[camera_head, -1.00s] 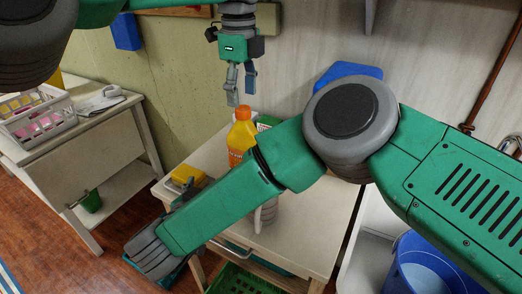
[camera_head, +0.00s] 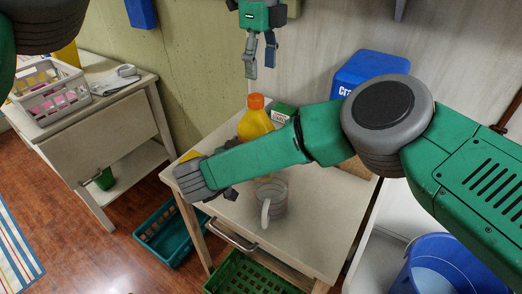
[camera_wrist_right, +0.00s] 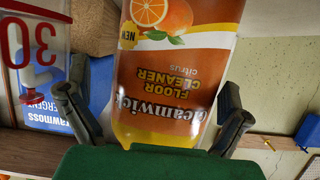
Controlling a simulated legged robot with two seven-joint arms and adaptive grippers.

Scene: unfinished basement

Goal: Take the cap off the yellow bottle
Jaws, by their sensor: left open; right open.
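The yellow bottle (camera_head: 254,124) stands upright on the small table, its orange cap (camera_head: 256,101) on top. My right forearm hides its lower part in the head view. In the right wrist view the bottle (camera_wrist_right: 165,75) fills the middle, upside down, with an orange floor cleaner label. My right gripper (camera_wrist_right: 157,115) is open, with one finger on each side of the bottle; I cannot tell whether they touch it. My left gripper (camera_head: 260,68) is open and empty, pointing down above the cap and apart from it.
A grey mug (camera_head: 272,195) stands on the table (camera_head: 300,235) near my right forearm. A green box (camera_head: 284,113) is beside the bottle, and a blue box (camera_head: 368,68) is behind. A teal crate (camera_head: 165,235) and a green crate (camera_head: 245,275) are below. A blue bucket (camera_head: 437,265) is right.

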